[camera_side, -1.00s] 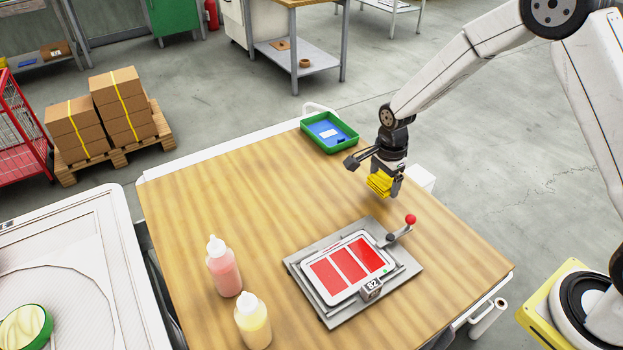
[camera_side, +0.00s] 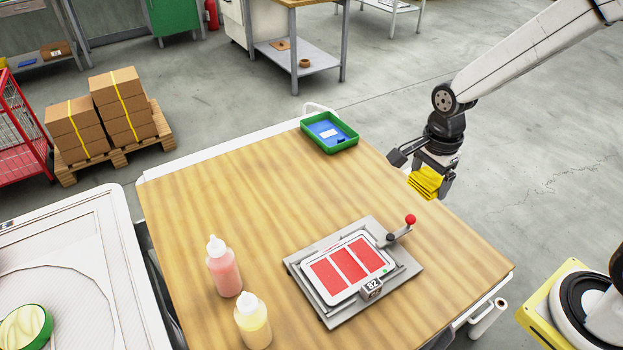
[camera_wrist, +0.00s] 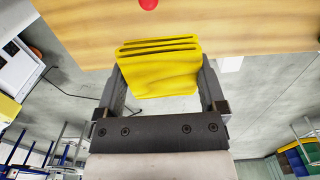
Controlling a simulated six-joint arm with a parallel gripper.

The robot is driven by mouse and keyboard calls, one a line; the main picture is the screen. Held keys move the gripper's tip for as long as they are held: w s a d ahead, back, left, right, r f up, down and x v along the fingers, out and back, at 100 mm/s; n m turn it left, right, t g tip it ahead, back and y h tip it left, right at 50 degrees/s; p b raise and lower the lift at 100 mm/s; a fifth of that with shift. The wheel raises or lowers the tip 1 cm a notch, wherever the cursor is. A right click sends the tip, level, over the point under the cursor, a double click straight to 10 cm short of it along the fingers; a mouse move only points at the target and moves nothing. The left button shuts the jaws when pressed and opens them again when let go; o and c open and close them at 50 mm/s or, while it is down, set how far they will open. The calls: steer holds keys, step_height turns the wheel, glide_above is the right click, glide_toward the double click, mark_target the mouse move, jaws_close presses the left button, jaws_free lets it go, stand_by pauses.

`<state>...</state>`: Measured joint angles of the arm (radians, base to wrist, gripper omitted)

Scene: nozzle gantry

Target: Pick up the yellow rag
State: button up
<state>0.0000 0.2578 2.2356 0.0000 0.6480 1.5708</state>
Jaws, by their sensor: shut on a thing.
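The yellow rag (camera_side: 426,182) is a folded, layered pad held between the fingers of my gripper (camera_side: 432,188). In the side view they are above the right part of the table, close to its right edge. In the wrist view the rag (camera_wrist: 160,68) fills the space between the two dark fingers of my gripper (camera_wrist: 162,85), one finger on each side. Its folded layers show at the top. The rag appears clear of the table top.
The wooden table (camera_side: 240,195) carries a grey fixture (camera_side: 330,317) with a red-panelled device (camera_side: 347,266), a red-knobbed lever (camera_side: 410,220), a pink bottle (camera_side: 224,270) and a yellow bottle (camera_side: 253,325). A green tray (camera_side: 345,144) sits at the back. The table's middle is clear.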

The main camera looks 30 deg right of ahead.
steer(key=shift+s+r, duration=0.3)
steer(key=shift+s, duration=0.45)
steer(key=shift+s+r, duration=0.3)
steer(key=shift+s, duration=0.4)
steer(key=o, duration=0.7)
steer(key=c, duration=0.6)
steer(key=shift+w+a+n, duration=0.3)
steer(key=shift+w+a, duration=0.05)
steer(key=shift+a, duration=0.05)
steer(key=w+a+f+n, duration=0.1)
steer(key=w+a+n, duration=0.1)
steer(key=a, duration=0.3)
steer(key=w+a+f+n, duration=0.1)
steer(key=w+a+n, duration=0.1)
steer(key=a, duration=0.4)
steer(key=w+a+f+n, duration=0.1)
steer(key=w+a+n, duration=0.1)
steer(key=a+n, duration=0.2)
steer(key=shift+w+a, duration=0.15)
steer(key=shift+a, duration=0.5)
